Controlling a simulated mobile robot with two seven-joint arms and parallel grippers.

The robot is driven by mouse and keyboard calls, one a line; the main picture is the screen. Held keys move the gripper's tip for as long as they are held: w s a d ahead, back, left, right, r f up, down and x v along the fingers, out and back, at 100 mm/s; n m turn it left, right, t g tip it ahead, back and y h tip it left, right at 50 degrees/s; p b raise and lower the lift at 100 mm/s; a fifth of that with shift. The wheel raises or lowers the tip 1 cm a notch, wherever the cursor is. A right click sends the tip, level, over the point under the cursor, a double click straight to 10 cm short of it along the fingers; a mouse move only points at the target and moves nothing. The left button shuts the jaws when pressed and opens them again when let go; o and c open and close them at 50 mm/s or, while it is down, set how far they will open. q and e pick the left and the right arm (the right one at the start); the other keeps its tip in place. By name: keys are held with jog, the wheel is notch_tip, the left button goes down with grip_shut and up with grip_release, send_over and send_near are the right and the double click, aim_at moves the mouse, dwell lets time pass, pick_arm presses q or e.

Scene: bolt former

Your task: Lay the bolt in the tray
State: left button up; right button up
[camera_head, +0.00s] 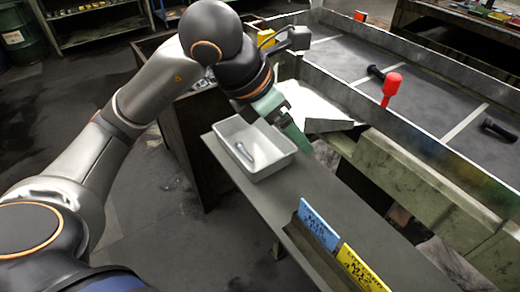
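A white tray (283,158) stands on the grey bench in the middle of the view. A grey metal bolt (243,152) lies inside it, towards its left side. My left arm reaches in from the left, over the floor. My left gripper (287,124), with greenish fingers, is at the tray's far right rim, apart from the bolt. The gripper is seen from the side, so I cannot tell how far its fingers are apart. My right gripper is not in view.
The bench (262,198) has clear room in front of the tray. A blue sign (318,225) and a yellow sign (360,268) stand on its near part. Behind is a walled, divided surface with dark bolts (499,130) and a red-headed upright object (391,84).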

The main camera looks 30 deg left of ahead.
pick_arm(q)
jog(key=b, duration=0.1)
send_over(266, 145)
jog(key=s, duration=0.2)
jog(key=f, duration=0.9)
jog(key=shift+s+a, duration=0.1)
jog(key=shift+a, duration=0.25)
jog(key=shift+a+f+b, duration=0.2)
jog(key=shift+f+b, duration=0.1)
jog(key=shift+f, duration=1.6)
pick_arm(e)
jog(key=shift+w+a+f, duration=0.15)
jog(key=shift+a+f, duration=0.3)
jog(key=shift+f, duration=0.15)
pick_arm(q)
jog(key=shift+f+b, duration=0.4)
jog(key=shift+b, duration=0.05)
jog(key=shift+f, duration=0.25)
jog(key=shift+r, duration=0.1)
jog(key=o, duration=1.3)
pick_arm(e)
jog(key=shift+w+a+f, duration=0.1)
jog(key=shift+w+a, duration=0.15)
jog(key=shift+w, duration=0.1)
